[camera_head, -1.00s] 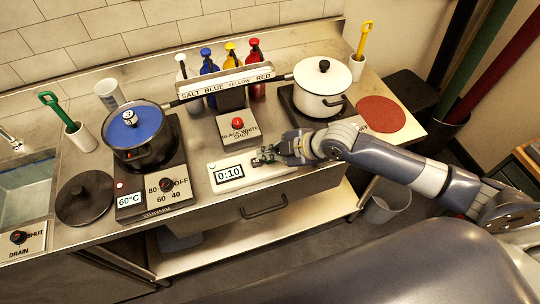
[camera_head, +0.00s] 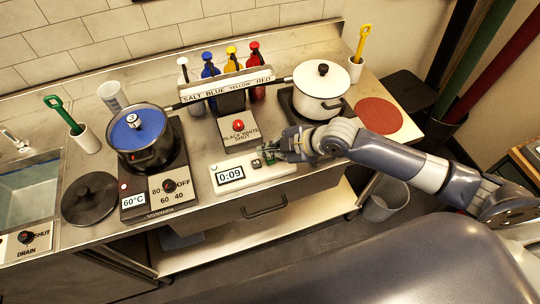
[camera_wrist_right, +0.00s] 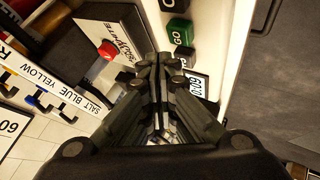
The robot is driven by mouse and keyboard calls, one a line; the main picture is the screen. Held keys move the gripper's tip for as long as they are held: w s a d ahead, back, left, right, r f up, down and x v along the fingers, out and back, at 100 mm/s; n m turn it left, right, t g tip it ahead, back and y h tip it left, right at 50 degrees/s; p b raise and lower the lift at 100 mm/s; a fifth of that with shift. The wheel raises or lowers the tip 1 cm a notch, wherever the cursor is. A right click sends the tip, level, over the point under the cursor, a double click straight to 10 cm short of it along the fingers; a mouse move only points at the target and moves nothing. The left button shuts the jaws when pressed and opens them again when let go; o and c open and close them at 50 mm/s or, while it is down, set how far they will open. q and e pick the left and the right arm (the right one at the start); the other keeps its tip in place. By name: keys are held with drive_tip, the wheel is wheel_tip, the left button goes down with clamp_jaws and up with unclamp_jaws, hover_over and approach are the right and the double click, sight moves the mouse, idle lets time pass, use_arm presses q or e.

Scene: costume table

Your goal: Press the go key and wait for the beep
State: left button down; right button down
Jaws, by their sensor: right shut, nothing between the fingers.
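The white timer box (camera_head: 229,174) at the front edge of the counter shows 0:09. In the right wrist view its green GO key (camera_wrist_right: 179,32) is in plain sight, with part of its display (camera_wrist_right: 199,86) behind the fingers. My right gripper (camera_head: 276,154) is over the right end of the timer in the head view, hiding part of its top. In the wrist view the right gripper (camera_wrist_right: 160,65) is shut and empty, its tips beside the green key in the picture. The height of the tips above the box is hard to tell. My left gripper is out of view.
Behind the timer is a box with a red button (camera_head: 238,125). A blue-lidded pot (camera_head: 140,145) stands on the left hotplate, a white pot (camera_head: 320,92) on the right one. Several coloured bottles (camera_head: 210,68) stand at the back. A red disc (camera_head: 379,114) lies at right.

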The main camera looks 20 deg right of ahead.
sight(269, 161)
wheel_tip(269, 161, up, 4)
drive_tip(key=p, duration=0.3)
drive_tip(key=shift+r, duration=0.15)
idle(0.6)
